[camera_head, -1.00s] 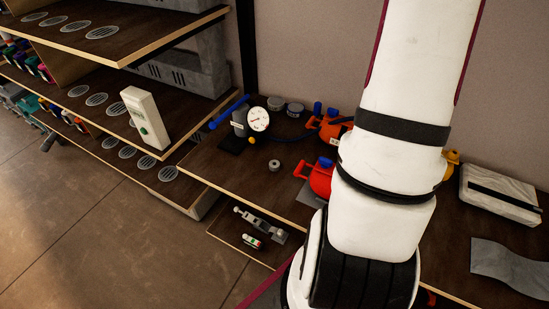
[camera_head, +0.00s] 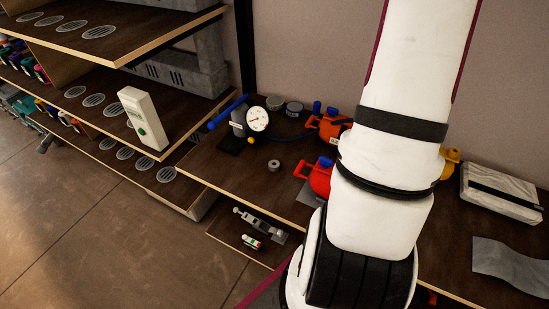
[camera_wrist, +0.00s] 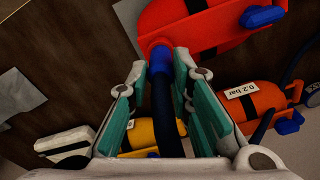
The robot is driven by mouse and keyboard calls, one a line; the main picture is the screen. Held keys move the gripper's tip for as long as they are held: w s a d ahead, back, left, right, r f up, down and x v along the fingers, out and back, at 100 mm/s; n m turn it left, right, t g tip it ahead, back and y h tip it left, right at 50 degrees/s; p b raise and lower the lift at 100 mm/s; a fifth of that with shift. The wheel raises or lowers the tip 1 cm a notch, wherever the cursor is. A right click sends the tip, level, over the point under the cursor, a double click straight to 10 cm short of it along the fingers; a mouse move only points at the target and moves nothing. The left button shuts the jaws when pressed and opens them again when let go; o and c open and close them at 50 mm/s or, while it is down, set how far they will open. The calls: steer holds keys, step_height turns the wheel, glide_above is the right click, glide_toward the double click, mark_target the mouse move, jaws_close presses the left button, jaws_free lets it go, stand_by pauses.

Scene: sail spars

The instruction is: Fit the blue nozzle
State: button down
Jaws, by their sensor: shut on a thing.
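The blue nozzle (camera_wrist: 160,62) is on the end of a dark hose (camera_wrist: 165,110) in the wrist view. My gripper (camera_wrist: 161,78), with teal finger pads, is shut on the nozzle, and the hose trails back between the fingers. The nozzle's tip is at the spout of a red bag-like float (camera_wrist: 200,22), overlapping it in this view. I cannot tell whether it is seated in the spout. In the head view the red float (camera_head: 319,179) is partly behind my arm, and my gripper and the nozzle are hidden.
An orange float (camera_wrist: 258,100) labelled "0.2 bar" and a yellow one (camera_wrist: 150,134) lie nearby. A dial gauge (camera_head: 258,119), a blue-ended pump tube (camera_head: 228,112) and a grey ring (camera_head: 273,165) stand on the bench at left. A wrapped block (camera_head: 500,190) lies at right.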

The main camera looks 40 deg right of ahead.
steer(key=c, duration=1.4)
jaws_free()
steer(key=shift+o, duration=0.2)
step_height(320, 180, up, 12)
steer(key=shift+a, duration=0.3)
steer(key=shift+s, duration=0.1)
